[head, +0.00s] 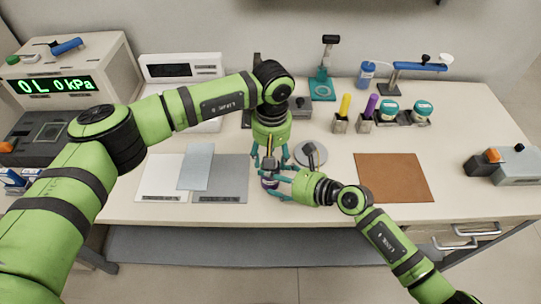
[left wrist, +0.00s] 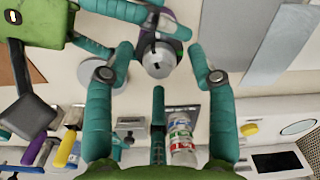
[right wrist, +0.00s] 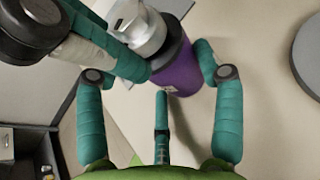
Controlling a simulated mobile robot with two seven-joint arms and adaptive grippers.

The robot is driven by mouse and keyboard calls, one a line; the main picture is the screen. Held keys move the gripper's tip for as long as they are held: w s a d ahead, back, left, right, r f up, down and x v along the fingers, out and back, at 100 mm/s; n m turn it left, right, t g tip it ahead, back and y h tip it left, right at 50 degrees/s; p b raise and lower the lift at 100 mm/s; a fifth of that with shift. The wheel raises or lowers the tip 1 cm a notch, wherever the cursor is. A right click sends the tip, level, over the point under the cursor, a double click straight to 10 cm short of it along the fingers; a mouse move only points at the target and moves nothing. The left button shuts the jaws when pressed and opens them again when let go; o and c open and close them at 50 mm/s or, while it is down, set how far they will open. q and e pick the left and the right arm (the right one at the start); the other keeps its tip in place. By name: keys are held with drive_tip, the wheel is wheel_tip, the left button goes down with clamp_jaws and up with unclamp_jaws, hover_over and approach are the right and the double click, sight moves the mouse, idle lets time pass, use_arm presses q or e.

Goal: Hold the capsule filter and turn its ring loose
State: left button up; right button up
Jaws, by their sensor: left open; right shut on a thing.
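The capsule filter has a purple body and a silver-grey ring and top. In the head view the capsule filter (head: 270,183) stands near the table's front edge, partly hidden by fingers. My right gripper (head: 278,181) reaches in from the right and is shut on its purple body (right wrist: 178,68). My left gripper (head: 266,168) points down from above, open. In the left wrist view the silver top (left wrist: 160,60) lies between the left fingers, with space on both sides. In the right wrist view a left finger crosses beside the silver ring (right wrist: 140,35).
Grey and white mats (head: 220,178) lie left of the grippers, a brown mat (head: 393,178) to the right. A round grey disc (head: 311,153) is just behind the right gripper. Yellow and purple-handled tools (head: 345,106) and teal-lidded jars (head: 389,110) stand behind.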

use_arm(q)
wheel_tip(320, 180, up, 11)
idle(0.3)
drive_tip(key=shift+d+r, duration=0.1)
drive_tip(key=shift+c, duration=1.4)
wheel_tip(320, 180, down, 12)
drive_tip(key=m, duration=0.6)
drive_tip(key=shift+s, duration=0.1)
clamp_jaws()
